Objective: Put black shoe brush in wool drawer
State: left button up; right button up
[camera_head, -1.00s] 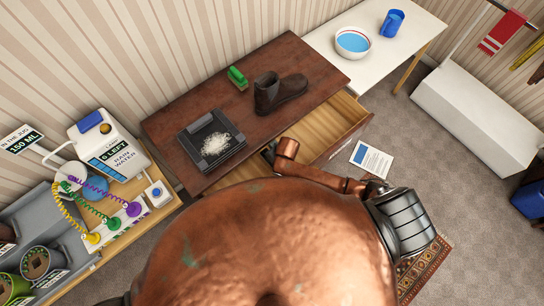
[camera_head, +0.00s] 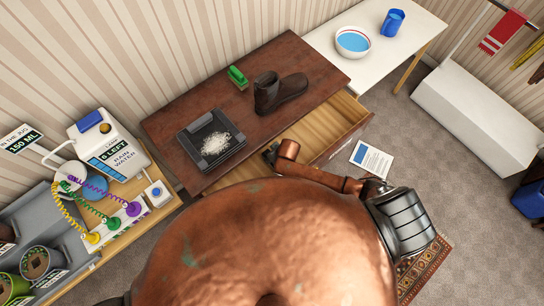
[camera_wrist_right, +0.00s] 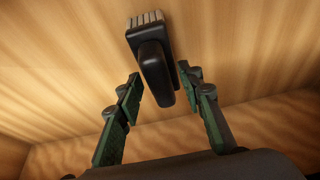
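The black shoe brush (camera_wrist_right: 153,75), with pale bristles at one end, shows in the right wrist view against the bare wood inside the drawer (camera_head: 335,130). My right gripper (camera_wrist_right: 159,76) is open, with one green finger on each side of the brush and a visible gap on both sides. Whether the brush rests on the drawer floor is hard to tell. In the head view, the drawer is pulled out under the dark table, and my right gripper (camera_head: 270,153) is low at its left part; the brush is hidden there. My left gripper is out of view.
On the dark table (camera_head: 190,110) are a green brush (camera_head: 237,77), a brown boot (camera_head: 280,93) and a black tray (camera_head: 193,131) of white flakes. A white table (camera_head: 400,50) with a bowl (camera_head: 353,42) and blue mug (camera_head: 392,23) adjoins it.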

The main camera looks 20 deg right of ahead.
jog(key=p+v, duration=0.1)
jog(key=v, duration=1.1)
jog(key=shift+p, duration=0.3)
jog(key=shift+r, duration=0.25)
